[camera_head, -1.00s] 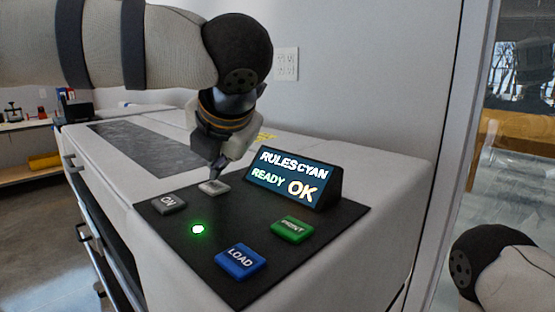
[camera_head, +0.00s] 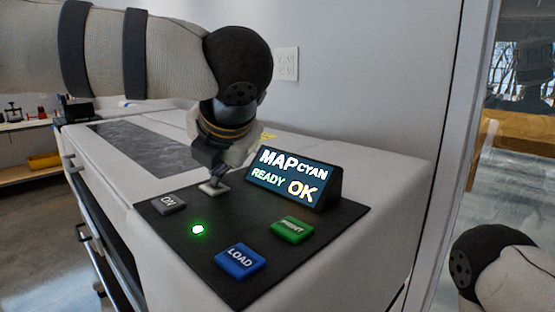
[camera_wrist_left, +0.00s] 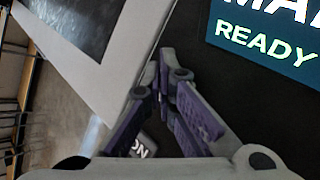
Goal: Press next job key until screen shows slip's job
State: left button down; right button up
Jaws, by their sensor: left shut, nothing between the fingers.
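The screen (camera_head: 290,180) on the black panel reads "MAP CYAN", "READY" and "OK" in the head view. Part of it, with "READY", shows in the left wrist view (camera_wrist_left: 265,35). A pale key (camera_head: 211,190) lies at the back of the panel, its label hidden. My left gripper (camera_head: 217,186) is shut and empty, tips down at this key; I cannot tell whether they touch it. In the left wrist view its purple-grey fingers (camera_wrist_left: 168,85) cover the key. No slip can be made out. My right gripper is out of view.
The panel (camera_head: 225,275) also has a grey ON key (camera_head: 168,204), a lit green lamp (camera_head: 198,230), a blue LOAD key (camera_head: 240,258) and a green PRINT key (camera_head: 292,229). The white machine (camera_head: 395,180) stands against the wall. Part of my right arm shows at lower right.

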aim_at(219, 186)
pick_arm(q)
notch_tip(219, 186, up, 7)
dwell(0.9)
dwell(0.4)
